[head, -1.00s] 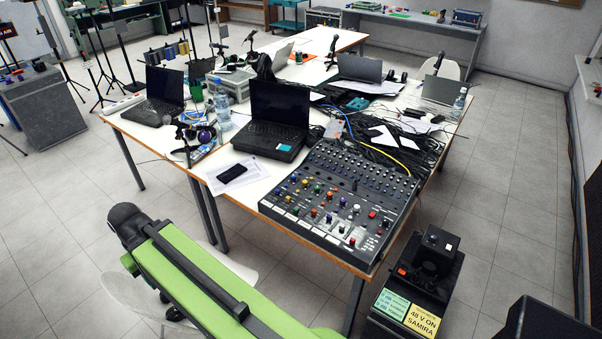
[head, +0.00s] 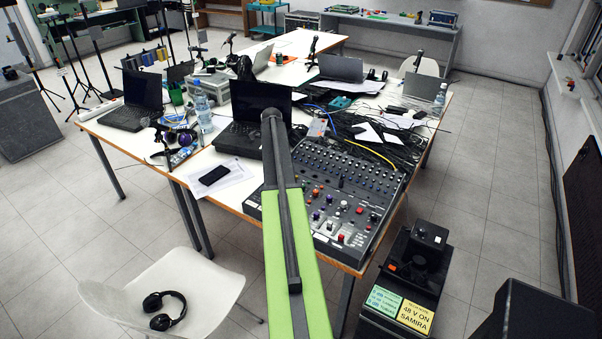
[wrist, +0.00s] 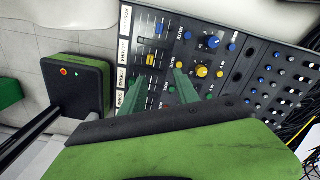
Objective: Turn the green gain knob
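The mixer (head: 345,195), dark with rows of coloured knobs, lies at the table's front right corner in the head view. My arm hides its left part there. In the wrist view the mixer panel (wrist: 190,55) lies beyond my gripper (wrist: 160,90), whose two green fingers are apart with nothing visible between them. A yellow knob (wrist: 202,71) and a blue knob (wrist: 213,42) are right of the fingers. Small green spots, one at the right finger (wrist: 172,89), show on the panel. I cannot tell which is the green gain knob. Contact with the panel is unclear.
A black laptop (head: 250,115), a phone (head: 214,175) and tangled cables (head: 385,150) lie around the mixer. A labelled black unit (head: 415,270) stands right of the table. A white chair (head: 195,285) with headphones (head: 165,310) is at front left.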

